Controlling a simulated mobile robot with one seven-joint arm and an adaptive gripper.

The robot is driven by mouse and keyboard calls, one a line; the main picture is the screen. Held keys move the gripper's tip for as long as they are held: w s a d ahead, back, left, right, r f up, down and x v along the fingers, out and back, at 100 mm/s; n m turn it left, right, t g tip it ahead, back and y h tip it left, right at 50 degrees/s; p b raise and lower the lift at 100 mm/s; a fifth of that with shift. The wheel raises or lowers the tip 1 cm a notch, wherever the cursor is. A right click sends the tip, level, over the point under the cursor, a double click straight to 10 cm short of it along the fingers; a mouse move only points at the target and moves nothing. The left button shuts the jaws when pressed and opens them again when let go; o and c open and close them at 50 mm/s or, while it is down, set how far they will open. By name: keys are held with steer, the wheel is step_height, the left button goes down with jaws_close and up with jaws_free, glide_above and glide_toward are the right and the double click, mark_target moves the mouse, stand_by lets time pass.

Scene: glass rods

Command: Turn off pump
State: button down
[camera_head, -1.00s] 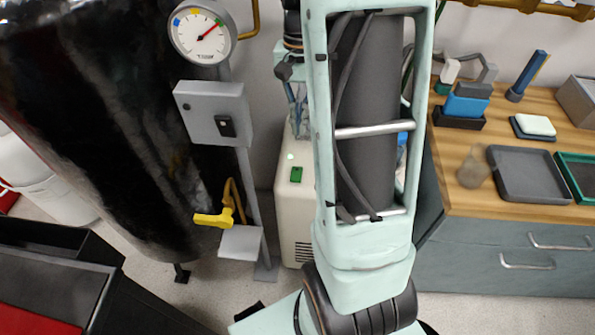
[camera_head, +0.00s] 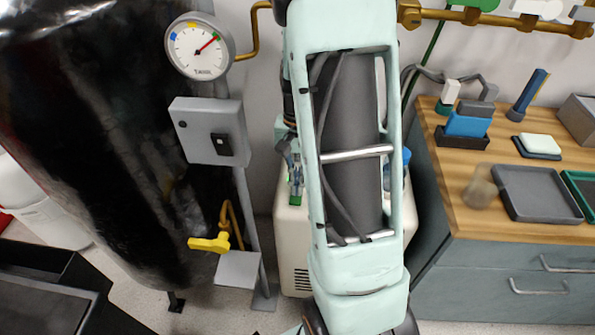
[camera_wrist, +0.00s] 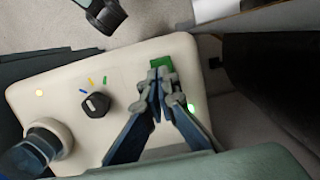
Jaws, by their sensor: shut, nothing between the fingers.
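The pump is a cream box (camera_head: 293,228) standing on the floor, partly hidden behind my arm in the head view. In the wrist view its top (camera_wrist: 130,60) fills the middle. A green switch (camera_wrist: 163,66) sits near the top's far edge. My gripper (camera_wrist: 161,88) is shut and empty, its fingertips at the switch and covering part of it. I cannot tell whether they touch it. In the head view my gripper (camera_head: 295,185) is low over the pump top. A black knob (camera_wrist: 97,103) with coloured marks and a pale green lit lamp (camera_wrist: 191,107) are also on the top.
A dark tank (camera_head: 95,130) with a gauge (camera_head: 200,47), a grey switch box (camera_head: 210,130) and a yellow valve handle (camera_head: 209,244) stands left of the pump. A wooden-topped bench (camera_head: 470,222) with trays is on the right.

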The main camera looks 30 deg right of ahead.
steer(key=shift+s+f, duration=0.1)
steer(key=shift+f, duration=0.85)
steer(key=shift+a, duration=0.1)
steer(key=shift+s+a+f, duration=0.15)
steer(key=shift+s+f, duration=0.15)
steer(key=shift+f, duration=0.1)
steer(key=shift+w, duration=0.15)
steer(key=shift+w+d+r, duration=0.1)
steer(key=shift+w+d, duration=0.4)
steer(key=shift+w, duration=0.1)
step_height(320, 180, up, 14)
steer(key=w+d+p, duration=0.1)
steer(key=p, duration=0.5)
steer(key=shift+w, duration=0.4)
steer(key=shift+d, duration=0.1)
